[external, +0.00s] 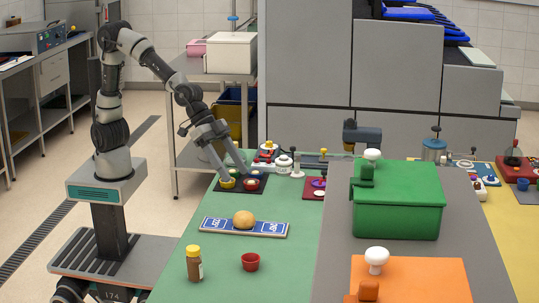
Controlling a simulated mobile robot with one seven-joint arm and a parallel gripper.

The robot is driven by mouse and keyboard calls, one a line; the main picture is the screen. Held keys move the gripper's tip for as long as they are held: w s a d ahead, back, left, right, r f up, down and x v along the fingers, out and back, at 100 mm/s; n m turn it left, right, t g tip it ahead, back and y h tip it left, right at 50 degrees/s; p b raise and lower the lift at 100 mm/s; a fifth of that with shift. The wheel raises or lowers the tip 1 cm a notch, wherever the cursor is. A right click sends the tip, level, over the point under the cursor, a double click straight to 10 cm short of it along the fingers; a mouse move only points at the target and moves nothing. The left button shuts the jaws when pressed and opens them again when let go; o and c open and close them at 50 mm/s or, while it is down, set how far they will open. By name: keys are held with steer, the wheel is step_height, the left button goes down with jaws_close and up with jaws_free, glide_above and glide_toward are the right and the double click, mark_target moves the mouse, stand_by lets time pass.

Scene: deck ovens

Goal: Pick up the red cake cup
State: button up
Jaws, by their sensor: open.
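A small dark tray (240,190) lies on the green tabletop toward its far left part. On it are a yellow cup (228,183) and a red cup with a pale centre (251,184). My gripper (237,177) is open and reaches down over this tray, with its fingers close to these cups. Whether a finger touches a cup, I cannot tell. Another red cup (250,262), plain and upright, stands nearer the front of the table, well apart from my gripper. I cannot tell which red one is the cake cup.
A blue board (215,225) with a round bun (244,220) lies in front of the tray. A brown jar with a yellow lid (194,264) stands at the front left. Several small objects crowd behind the tray. A green box (397,208) is to the right.

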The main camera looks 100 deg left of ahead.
steer(key=d+f+m+b, duration=0.1)
steer(key=d+f+m, duration=0.2)
steer(key=d+f, duration=0.6)
steer(key=b, duration=0.3)
glide_toward(256, 267)
steer(key=shift+w+a+f+h, duration=0.3)
steer(key=shift+w+a+f, duration=0.15)
steer(key=shift+w+f, duration=0.2)
steer(key=shift+s+d+b+x, duration=0.15)
steer(key=shift+b+x, duration=0.25)
steer(key=shift+x, duration=1.05)
steer(key=shift+s+d+b+x, duration=0.15)
steer(key=shift+b+x, duration=0.25)
steer(key=shift+x, duration=1)
steer(key=shift+c, duration=0.5)
steer(key=c, duration=1)
